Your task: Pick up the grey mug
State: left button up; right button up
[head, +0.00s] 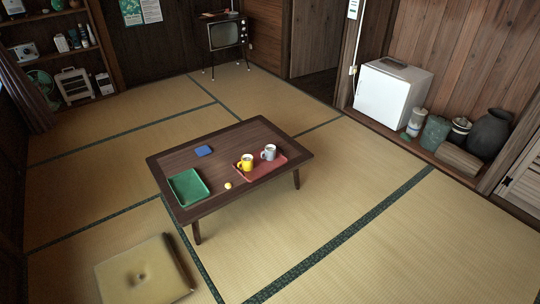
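The grey mug (269,152) stands upright on a red tray (262,172) on the low brown table (222,149). It is near the tray's far edge, toward the right side of the table. A yellow mug (247,161) stands just left of it on the same tray. Neither of my grippers shows in the head view.
The table also holds a green tray (188,187), a blue item (204,151) and a small yellow object (228,185). A floor cushion (143,270) lies front left. A white fridge (392,94) and jars stand right. The tatami right of the table is clear.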

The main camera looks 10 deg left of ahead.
aim_at(268, 153)
jog(key=i+j, duration=0.15)
jog(key=i, duration=0.2)
jog(key=i+j, duration=0.1)
jog(key=i, duration=0.3)
jog(key=i+j+z, duration=0.1)
jog(key=i, duration=0.25)
